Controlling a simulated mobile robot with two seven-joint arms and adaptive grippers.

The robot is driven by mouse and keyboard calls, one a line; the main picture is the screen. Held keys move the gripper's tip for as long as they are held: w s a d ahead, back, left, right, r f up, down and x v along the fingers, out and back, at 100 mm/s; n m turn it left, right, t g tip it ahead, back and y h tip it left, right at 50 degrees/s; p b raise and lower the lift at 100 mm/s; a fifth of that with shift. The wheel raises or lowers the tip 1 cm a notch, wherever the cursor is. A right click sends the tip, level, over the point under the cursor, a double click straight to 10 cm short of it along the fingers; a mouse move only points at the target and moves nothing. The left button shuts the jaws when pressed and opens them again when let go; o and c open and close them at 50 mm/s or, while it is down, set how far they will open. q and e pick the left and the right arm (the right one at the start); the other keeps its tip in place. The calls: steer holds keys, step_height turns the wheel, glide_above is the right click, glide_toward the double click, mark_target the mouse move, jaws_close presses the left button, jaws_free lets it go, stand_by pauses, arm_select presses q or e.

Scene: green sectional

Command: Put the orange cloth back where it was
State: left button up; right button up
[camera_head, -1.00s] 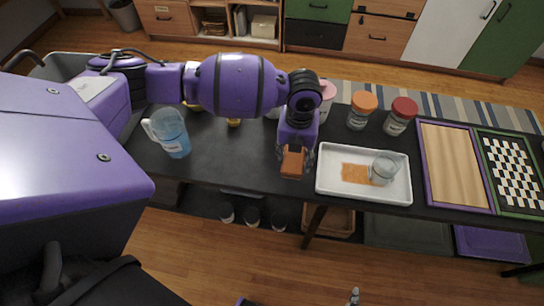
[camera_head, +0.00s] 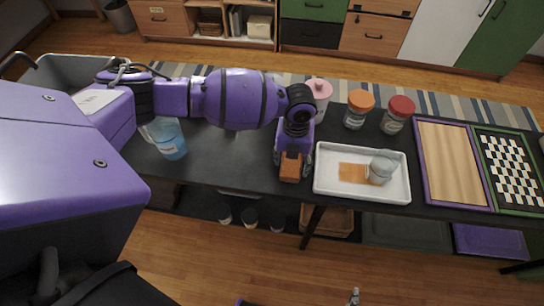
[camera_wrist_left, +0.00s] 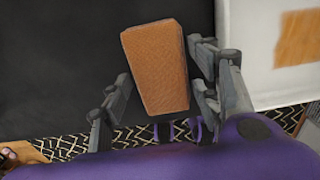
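The orange cloth (camera_head: 290,168) shows as a small folded block in my left gripper (camera_head: 292,158), at the front edge of the dark table, left of the white tray. I cannot tell whether the cloth touches the table. Of my right arm, only a small grey tip (camera_head: 353,297) seems to show at the bottom edge.
The white tray (camera_head: 330,190) holds a flat orange patch (camera_head: 354,173) and a clear glass (camera_head: 381,168). Jars with orange (camera_head: 359,101), red (camera_head: 400,106) and pink (camera_head: 318,88) lids stand behind. A blue pitcher (camera_head: 168,140) stands left. A wooden board (camera_head: 453,162) and checkerboard (camera_head: 512,165) lie right.

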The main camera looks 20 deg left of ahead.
mark_target(292, 162)
arm_select(q)
steer(key=shift+o, duration=0.6)
steer(key=shift+w+r, duration=0.1)
steer(key=shift+w, duration=0.05)
steer(key=shift+r, duration=0.25)
step_height(292, 162, up, 12)
steer(key=shift+p, duration=0.3)
